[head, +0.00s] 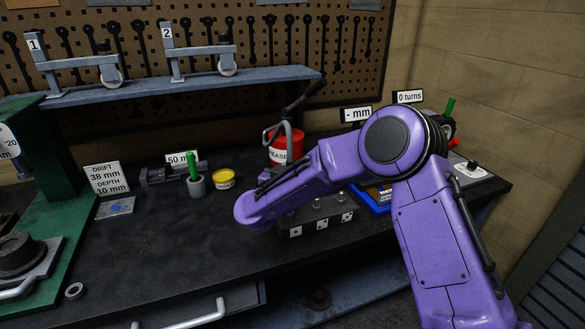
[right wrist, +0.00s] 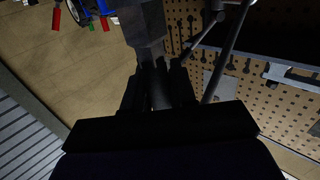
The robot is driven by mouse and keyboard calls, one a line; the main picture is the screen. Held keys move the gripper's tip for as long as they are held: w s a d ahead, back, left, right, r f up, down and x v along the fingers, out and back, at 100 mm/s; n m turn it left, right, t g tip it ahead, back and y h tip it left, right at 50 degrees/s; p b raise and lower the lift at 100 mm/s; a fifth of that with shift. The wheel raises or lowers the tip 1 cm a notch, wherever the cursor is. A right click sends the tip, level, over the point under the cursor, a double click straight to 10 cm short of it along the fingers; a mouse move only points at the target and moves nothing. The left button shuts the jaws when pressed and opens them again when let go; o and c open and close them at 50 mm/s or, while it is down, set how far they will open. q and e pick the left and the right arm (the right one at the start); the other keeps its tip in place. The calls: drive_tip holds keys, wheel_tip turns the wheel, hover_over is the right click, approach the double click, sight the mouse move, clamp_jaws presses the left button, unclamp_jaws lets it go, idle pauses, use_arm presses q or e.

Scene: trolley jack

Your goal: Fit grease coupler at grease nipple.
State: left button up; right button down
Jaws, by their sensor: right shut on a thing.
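My right gripper (right wrist: 158,88) is shut on a dark cylindrical piece (right wrist: 160,96), which looks like the grease coupler; its details are too dark to make out. In the head view the purple right arm hides the gripper and what it holds. A red grease bucket (head: 286,149), with a dark lever and a grey curved pipe on top, stands behind my forearm. I cannot make out the grease nipple. My left gripper is not in view.
A yellow tin (head: 223,179), a grey cup (head: 196,187) with a green handle and a small vise (head: 160,175) stand left of the bucket. A green press (head: 55,210) is at the left, and a blue tray (head: 372,200) is partly behind my arm. The bench's front middle is clear.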

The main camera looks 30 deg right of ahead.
drive_tip(key=shift+f+b, duration=0.6)
drive_tip(key=shift+f, duration=0.9)
drive_tip(key=c, duration=0.8)
unclamp_jaws()
drive_tip(key=shift+s+a, duration=0.1)
drive_tip(key=b+v, duration=0.3)
drive_tip(key=v, duration=0.7)
drive_tip(key=shift+a, duration=0.15)
